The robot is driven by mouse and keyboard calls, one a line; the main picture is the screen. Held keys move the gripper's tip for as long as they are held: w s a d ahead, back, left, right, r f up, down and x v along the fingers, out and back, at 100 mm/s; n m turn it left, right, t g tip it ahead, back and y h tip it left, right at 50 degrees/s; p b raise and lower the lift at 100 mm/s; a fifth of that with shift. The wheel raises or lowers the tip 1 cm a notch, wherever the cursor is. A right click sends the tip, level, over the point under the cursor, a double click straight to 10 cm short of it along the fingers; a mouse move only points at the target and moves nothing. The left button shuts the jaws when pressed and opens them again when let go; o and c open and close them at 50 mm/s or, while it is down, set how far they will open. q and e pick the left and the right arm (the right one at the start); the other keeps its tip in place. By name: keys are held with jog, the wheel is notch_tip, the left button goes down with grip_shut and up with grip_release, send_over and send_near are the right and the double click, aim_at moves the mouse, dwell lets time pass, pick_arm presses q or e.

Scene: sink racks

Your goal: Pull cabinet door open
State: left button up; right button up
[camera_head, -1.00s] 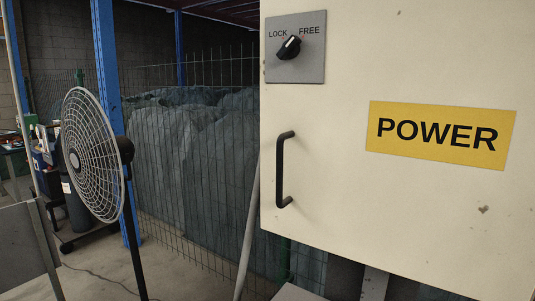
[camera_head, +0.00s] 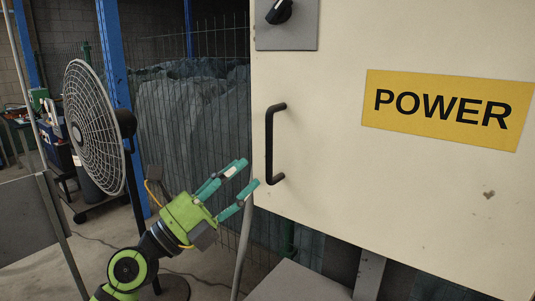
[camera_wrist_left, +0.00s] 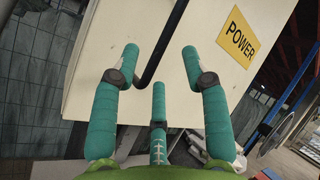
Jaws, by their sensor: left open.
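The cream cabinet door (camera_head: 350,180) fills the right of the head view and looks shut. Its black bar handle (camera_head: 270,145) stands upright near the door's left edge. A rotary lock knob (camera_head: 279,11) sits above it, cut by the top edge. My left gripper (camera_head: 243,177), green with teal fingers, is open and empty, just left of the handle's lower end and apart from it. In the left wrist view, the handle (camera_wrist_left: 162,45) runs between and beyond the spread fingers (camera_wrist_left: 160,68). My right gripper is not in view.
A standing fan (camera_head: 95,125) is at the left behind my left arm. A wire fence (camera_head: 195,130) with grey covered material stands behind. A grey box top (camera_head: 298,282) lies below the cabinet. A yellow POWER label (camera_head: 445,108) is on the door.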

aim_at(264, 132)
pick_arm(q)
notch_tip(264, 132, up, 7)
jog(key=m+g+y, duration=0.2)
jog(key=m+y, duration=0.4)
jog(key=m, duration=0.4)
jog(key=p+x, duration=0.1)
jog(key=x, duration=0.1)
jog(key=p+x, duration=0.1)
jog(key=x, duration=0.1)
jog(key=p+x, duration=0.2)
jog(key=shift+d, duration=0.55)
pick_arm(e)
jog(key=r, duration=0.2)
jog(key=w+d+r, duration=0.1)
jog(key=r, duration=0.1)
pick_arm(q)
jog(key=shift+c, duration=0.4)
grip_shut()
